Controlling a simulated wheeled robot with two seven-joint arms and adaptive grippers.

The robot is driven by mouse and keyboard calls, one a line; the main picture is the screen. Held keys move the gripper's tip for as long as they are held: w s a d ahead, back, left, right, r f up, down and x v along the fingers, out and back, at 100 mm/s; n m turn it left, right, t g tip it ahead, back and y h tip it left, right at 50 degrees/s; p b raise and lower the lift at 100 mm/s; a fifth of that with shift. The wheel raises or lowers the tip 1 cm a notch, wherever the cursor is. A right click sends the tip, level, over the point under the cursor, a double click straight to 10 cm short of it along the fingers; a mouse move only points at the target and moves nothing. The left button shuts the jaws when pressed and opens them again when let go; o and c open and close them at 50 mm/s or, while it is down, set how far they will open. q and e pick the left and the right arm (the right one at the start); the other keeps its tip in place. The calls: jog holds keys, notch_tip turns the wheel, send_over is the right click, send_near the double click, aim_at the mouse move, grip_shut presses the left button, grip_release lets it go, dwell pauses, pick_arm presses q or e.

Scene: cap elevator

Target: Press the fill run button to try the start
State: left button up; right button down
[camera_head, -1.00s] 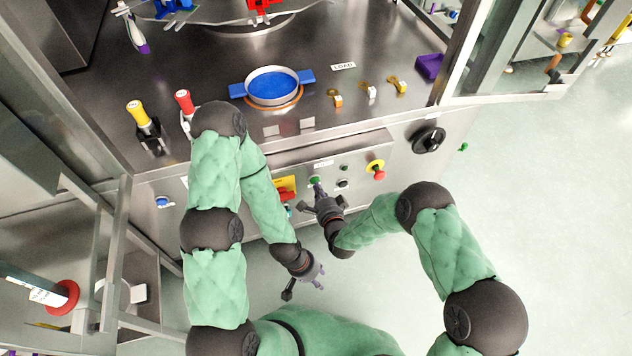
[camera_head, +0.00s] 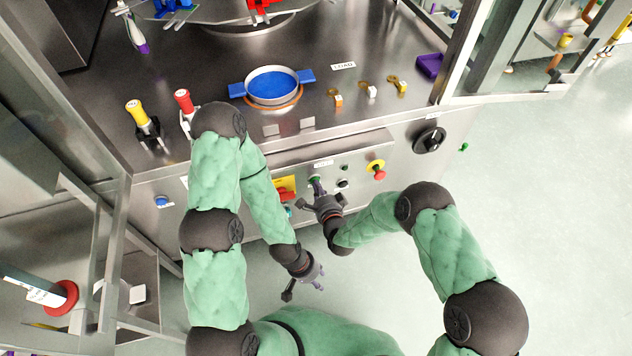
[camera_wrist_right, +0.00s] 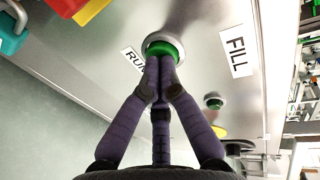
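The fill run button is a green round button (camera_wrist_right: 162,48) in a pale ring, between the RUN label (camera_wrist_right: 133,61) and the FILL label (camera_wrist_right: 236,51) in the right wrist view. My right gripper (camera_wrist_right: 161,62) has its purple fingers drawn together, with the tips at the button's face and covering its lower part; they appear to touch it. In the head view my right gripper (camera_head: 318,190) is at the front panel, over the button. My left gripper (camera_head: 304,287) hangs empty below the panel, its fingers apart.
A red switch on a yellow plate (camera_head: 285,189) is left of the button. A red emergency knob (camera_head: 379,174) and a black rotary handle (camera_head: 429,141) are to the right. A blue dish (camera_head: 272,86) sits on the worktop above.

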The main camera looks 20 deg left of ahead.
jog(key=shift+w+a, duration=0.15)
jog(key=shift+w, duration=0.05)
dwell(0.4)
jog(key=shift+s+d+p, duration=0.2)
jog(key=shift+s+d, duration=0.3)
jog(key=shift+s, duration=0.25)
jog(key=shift+s+d+p, duration=0.25)
jog(key=shift+s+d, duration=0.3)
jog(key=shift+s, duration=0.25)
jog(key=shift+s+d+p, duration=0.2)
jog(key=shift+s+d, duration=0.3)
jog(key=shift+s, duration=0.25)
